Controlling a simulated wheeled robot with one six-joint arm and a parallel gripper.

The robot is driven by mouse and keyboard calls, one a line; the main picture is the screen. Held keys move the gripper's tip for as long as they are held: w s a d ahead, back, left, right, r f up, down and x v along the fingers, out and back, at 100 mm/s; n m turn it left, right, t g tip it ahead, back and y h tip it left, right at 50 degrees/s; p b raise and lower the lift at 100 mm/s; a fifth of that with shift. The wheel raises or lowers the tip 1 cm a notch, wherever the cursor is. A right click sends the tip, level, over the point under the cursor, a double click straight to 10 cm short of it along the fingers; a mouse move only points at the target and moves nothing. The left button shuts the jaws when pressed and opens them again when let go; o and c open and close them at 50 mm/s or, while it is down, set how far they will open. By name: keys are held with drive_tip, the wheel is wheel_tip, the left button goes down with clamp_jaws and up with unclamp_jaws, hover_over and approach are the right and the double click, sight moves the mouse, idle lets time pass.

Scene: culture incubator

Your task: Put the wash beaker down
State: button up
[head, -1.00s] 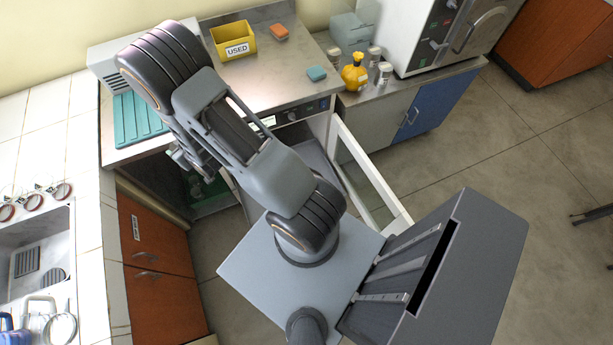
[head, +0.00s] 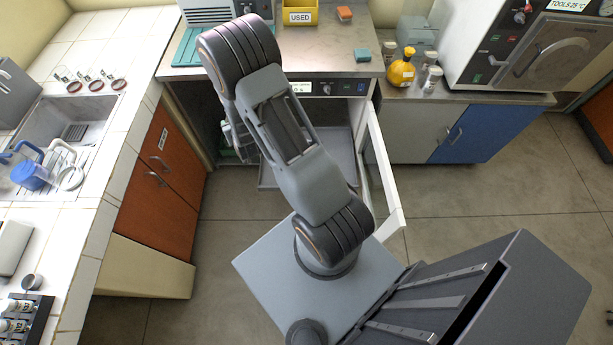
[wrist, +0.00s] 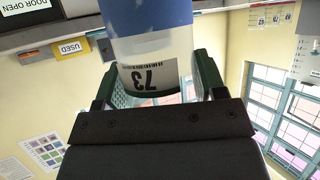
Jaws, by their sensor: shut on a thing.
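My gripper (wrist: 156,80) is shut on a clear vessel, which I take to be the wash beaker (wrist: 150,48). In the wrist view it stands between the two dark green fingers. It has a pale part with a label reading 73 and a barcode, and a blue part at the top of the picture. The wrist picture appears upside down, so the blue part seems to be the lower end. In the head view my wrist (head: 235,135) is partly hidden by my arm, in front of the open cabinet under the steel counter, and the beaker cannot be made out.
An open glass door (head: 380,175) and a pulled-out shelf (head: 330,170) are near my arm. The steel counter (head: 330,55) holds a yellow USED bin (head: 299,12), a teal sponge (head: 362,52) and an orange sponge (head: 344,13). A blue jug (head: 30,175) stands by the sink (head: 95,115) at left.

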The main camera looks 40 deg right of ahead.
drive_tip(key=s+d+f+m+g+h+b, duration=0.1)
drive_tip(key=d+f+m+g+h+b, duration=0.25)
drive_tip(key=d+f+b, duration=0.5)
drive_tip(key=d+f+m+g+h+b, duration=0.2)
drive_tip(key=d+f+m+h+b, duration=0.25)
drive_tip(key=f+b, duration=0.7)
drive_tip(key=s+d+f+m+g+h+b, duration=0.1)
drive_tip(key=s+d+f+m+g+b, duration=0.15)
drive_tip(key=f+b, duration=0.35)
drive_tip(key=s+d+f+m+g+b, duration=0.2)
drive_tip(key=f+m+g+b, duration=0.15)
drive_tip(key=f, duration=0.45)
drive_tip(key=s+d+f+m+g+h+b, duration=0.1)
drive_tip(key=s+d+f+m+g+b, duration=0.15)
drive_tip(key=f+b, duration=0.4)
drive_tip(key=shift+w+d+f+b, duration=0.15)
drive_tip(key=shift+d+f+b, duration=1.75)
drive_tip(key=shift+d+f, duration=1.5)
drive_tip(key=shift+w+d+f+b, duration=0.1)
drive_tip(key=shift+d+f+b, duration=1.8)
drive_tip(key=shift+d+f, duration=1.5)
drive_tip(key=shift+d+r, duration=0.1)
drive_tip(key=o, duration=0.9)
drive_tip(key=shift+o, duration=0.2)
